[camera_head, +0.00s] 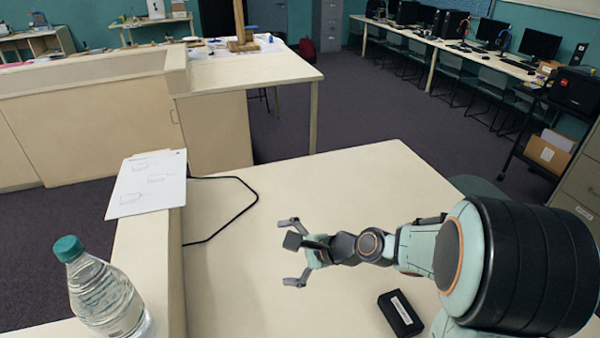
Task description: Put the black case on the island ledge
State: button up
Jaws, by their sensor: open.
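A small black case (400,313) with a white label strip lies flat on the pale tabletop (330,200), at the lower right, close to my arm. A raised pale ledge (150,245) runs along the left side of this tabletop. My gripper (285,252) is open and empty over the middle of the tabletop, its fingers pointing left towards the ledge. It is to the left of and beyond the case, clearly apart from it. A dark block-shaped part shows between the fingers and appears to belong to the gripper.
A paper sheet (147,184) lies on the ledge and a water bottle (105,295) with a teal cap stands at its near end. A black cable (240,213) loops onto the tabletop. Another pale counter (250,69) stands beyond. The tabletop's far right is clear.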

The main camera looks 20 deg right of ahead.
jog(key=d+f+m+t+h, duration=0.1)
jog(key=d+f+m+t, duration=0.1)
jog(key=d+f+m, duration=0.3)
jog(key=d+f+m+t, duration=0.1)
jog(key=d+f+m, duration=0.15)
jog(key=d, duration=0.45)
jog(key=m+t+h, duration=0.2)
jog(key=m+h, duration=0.3)
jog(key=m, duration=0.6)
send_near(398, 309)
jog(key=x, duration=0.5)
jog(key=shift+s+a+f, duration=0.1)
jog(key=shift+s+f, duration=0.1)
jog(key=shift+f, duration=0.05)
jog(key=shift+s+d+h, duration=0.15)
jog(key=shift+d+h, duration=0.1)
jog(key=shift+h, duration=0.05)
jog(key=x, duration=0.6)
jog(key=shift+w+d+f, duration=0.1)
jog(key=shift+w, duration=0.15)
jog(key=shift+f, duration=0.1)
jog(key=c, duration=1.2)
